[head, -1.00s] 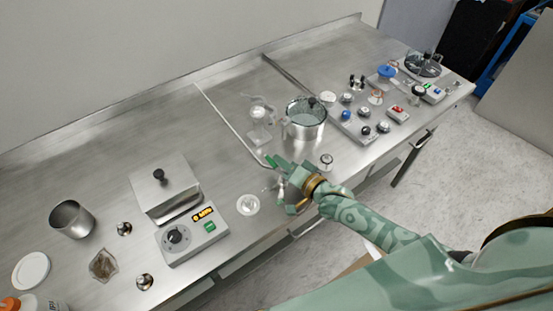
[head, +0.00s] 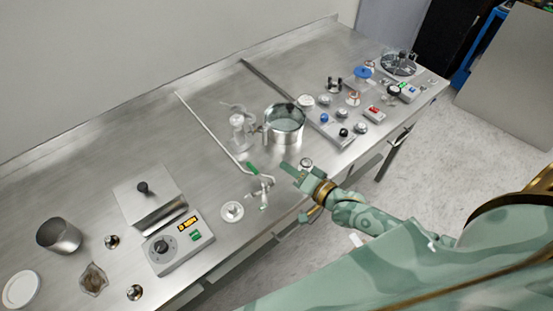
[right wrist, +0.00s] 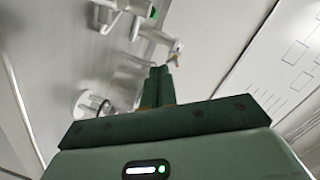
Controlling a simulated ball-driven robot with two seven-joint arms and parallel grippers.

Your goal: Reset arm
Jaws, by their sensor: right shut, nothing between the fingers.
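My right gripper (head: 290,171) is shut and empty, above the front edge of the steel bench (head: 95,165). It is just right of a small valve-like fitting with a green handle (head: 253,168) and apart from it. In the right wrist view the two green fingers (right wrist: 158,78) lie together with nothing between them. A pale fitting (right wrist: 158,38) shows beyond the fingertips. My left gripper is in neither view.
A steel pot (head: 287,139) and a glass vessel (head: 238,140) stand behind the gripper. A control panel (head: 335,132) is to the right. A heater box (head: 178,244) with a display sits at left. The floor (head: 490,170) at right is clear.

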